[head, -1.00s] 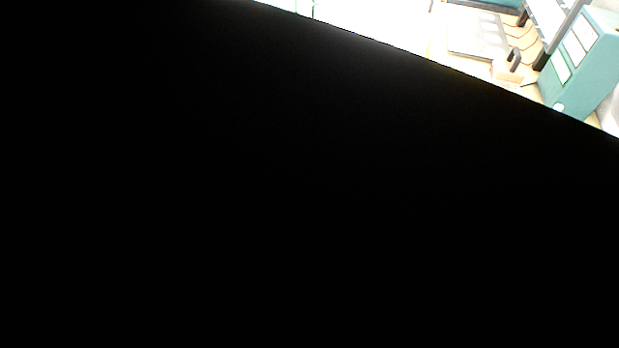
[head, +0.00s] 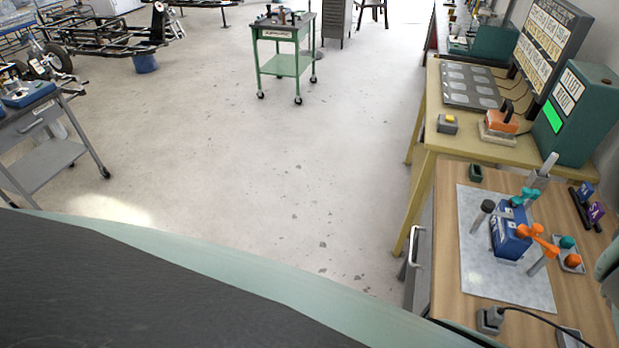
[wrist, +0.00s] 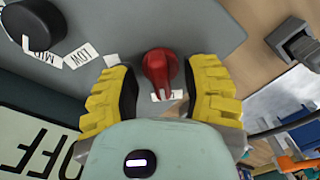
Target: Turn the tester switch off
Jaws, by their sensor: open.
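In the wrist view a red switch knob (wrist: 159,72) stands on a grey panel (wrist: 190,25). My gripper (wrist: 160,90) has its two yellow-padded fingers open, one on each side of the knob. A gap shows to the left of the knob; contact on the right cannot be told. Labels reading LOW (wrist: 80,56) and MID (wrist: 36,44) lie left of the knob, and a small white label is partly hidden below it. A pale sign (wrist: 32,145) reads OFF, upside down, at the lower left. My gripper is not clearly visible in the head view.
In the head view a wooden bench (head: 448,260) at the right carries a blue fixture (head: 508,236) with orange handles. Behind it a yellow bench (head: 450,135) holds a green box (head: 580,115) with a lit green display. The floor (head: 270,180) at centre is clear.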

